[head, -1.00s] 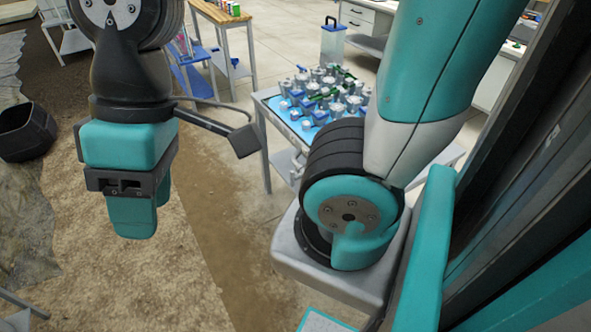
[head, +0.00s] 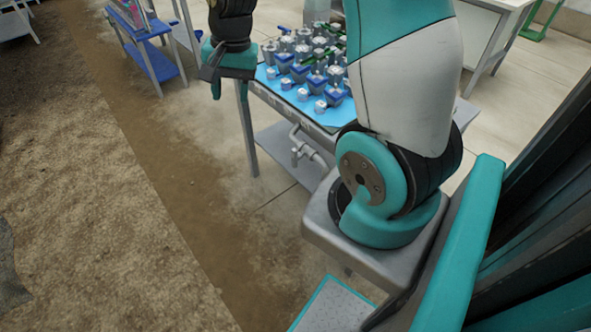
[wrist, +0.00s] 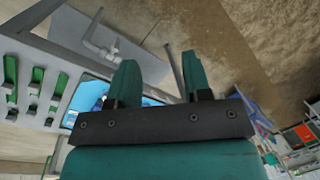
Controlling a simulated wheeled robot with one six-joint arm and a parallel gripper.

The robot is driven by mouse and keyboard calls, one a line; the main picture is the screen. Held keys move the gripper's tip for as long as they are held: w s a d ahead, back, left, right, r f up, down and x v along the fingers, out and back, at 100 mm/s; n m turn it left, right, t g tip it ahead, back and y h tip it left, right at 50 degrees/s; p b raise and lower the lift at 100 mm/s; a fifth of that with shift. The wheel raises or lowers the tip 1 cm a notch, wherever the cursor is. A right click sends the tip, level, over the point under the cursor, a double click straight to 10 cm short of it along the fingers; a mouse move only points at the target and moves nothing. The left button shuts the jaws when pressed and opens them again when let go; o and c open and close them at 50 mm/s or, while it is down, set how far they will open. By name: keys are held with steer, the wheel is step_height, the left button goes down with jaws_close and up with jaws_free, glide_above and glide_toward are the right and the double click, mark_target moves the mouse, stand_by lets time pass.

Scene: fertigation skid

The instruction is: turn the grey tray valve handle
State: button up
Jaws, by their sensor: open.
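My gripper (head: 216,88) hangs left of the bench corner, apart from the valve. In the wrist view my gripper (wrist: 160,82) has its two teal fingers spread with nothing between them.
The bench's blue top (head: 298,98) carries several blue and grey fittings, some with green handles. A bench leg (head: 247,130) stands near my gripper. A blue trolley (head: 150,55) is farther left. Bare soil and floor lie open in front.

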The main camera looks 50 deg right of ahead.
steer(key=d+f+m+h+b, duration=0.1)
steer(key=d+f+m+b, duration=0.2)
steer(key=d+f+m, duration=0.65)
steer(key=g+b, duration=0.1)
glide_toward(294, 150)
steer(key=shift+m, duration=0.35)
step_height(294, 150, down, 12)
steer(key=shift+a+f, duration=0.1)
steer(key=shift+f, duration=0.65)
jaws_close()
